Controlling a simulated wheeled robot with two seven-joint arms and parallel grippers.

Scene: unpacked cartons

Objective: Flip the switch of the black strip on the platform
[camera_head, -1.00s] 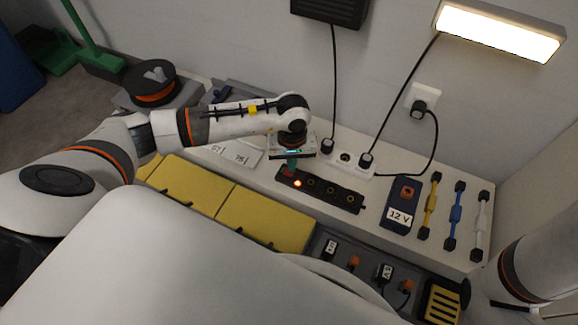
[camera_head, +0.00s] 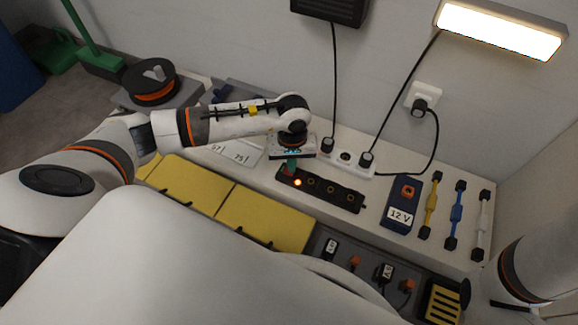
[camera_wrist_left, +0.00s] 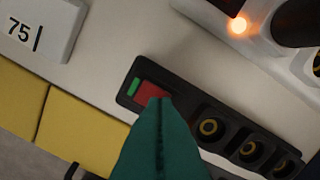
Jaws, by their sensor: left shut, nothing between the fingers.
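The black strip (camera_head: 335,192) lies on the pale platform (camera_head: 268,178), with several round sockets along it. An orange light glows at its left end in the head view. In the left wrist view the black strip (camera_wrist_left: 188,108) has a red switch (camera_wrist_left: 149,92) with a green patch at its left end. My left gripper (camera_head: 290,171) points down at this end, its teal fingers shut and empty. In the left wrist view the fingertips (camera_wrist_left: 158,102) overlap the lower edge of the switch and hide part of it. I cannot tell whether they touch. My right gripper is out of view.
A white card (camera_head: 236,152) lies left.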

